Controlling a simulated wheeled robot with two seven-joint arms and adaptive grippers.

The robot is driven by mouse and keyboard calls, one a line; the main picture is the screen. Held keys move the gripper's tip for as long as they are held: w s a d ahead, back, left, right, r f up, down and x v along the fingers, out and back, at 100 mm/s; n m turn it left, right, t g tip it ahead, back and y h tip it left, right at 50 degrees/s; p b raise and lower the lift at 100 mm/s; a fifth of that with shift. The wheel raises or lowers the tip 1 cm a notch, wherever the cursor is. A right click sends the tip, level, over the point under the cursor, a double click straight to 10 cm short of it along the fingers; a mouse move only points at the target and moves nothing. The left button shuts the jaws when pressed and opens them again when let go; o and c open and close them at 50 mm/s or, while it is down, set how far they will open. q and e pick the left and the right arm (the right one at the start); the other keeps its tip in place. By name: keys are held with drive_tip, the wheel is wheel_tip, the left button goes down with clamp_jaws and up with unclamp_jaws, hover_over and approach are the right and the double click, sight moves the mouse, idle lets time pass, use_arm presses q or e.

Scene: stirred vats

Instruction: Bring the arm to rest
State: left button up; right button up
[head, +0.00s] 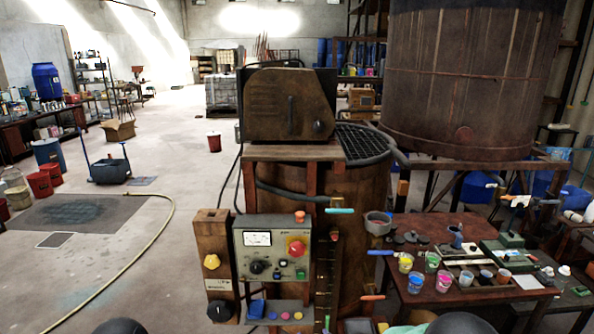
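Neither of my grippers shows in the head view. Two dark rounded shapes at the bottom edge, one left of centre and one right of centre, look like parts of my own arms, cut off by the frame. In front of me stands a grey control panel (272,264) with a white meter, a red knob and several coloured buttons. It is fixed to a rusty vat (362,200) with a brown motor housing (290,105) above it.
A wooden table (400,229) with paint cups (415,283) and tools stands at the right. A large rusty tank (470,80) rises behind it. A yellow hose (140,255) crosses the floor at left. The floor at left centre (185,185) is mostly clear.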

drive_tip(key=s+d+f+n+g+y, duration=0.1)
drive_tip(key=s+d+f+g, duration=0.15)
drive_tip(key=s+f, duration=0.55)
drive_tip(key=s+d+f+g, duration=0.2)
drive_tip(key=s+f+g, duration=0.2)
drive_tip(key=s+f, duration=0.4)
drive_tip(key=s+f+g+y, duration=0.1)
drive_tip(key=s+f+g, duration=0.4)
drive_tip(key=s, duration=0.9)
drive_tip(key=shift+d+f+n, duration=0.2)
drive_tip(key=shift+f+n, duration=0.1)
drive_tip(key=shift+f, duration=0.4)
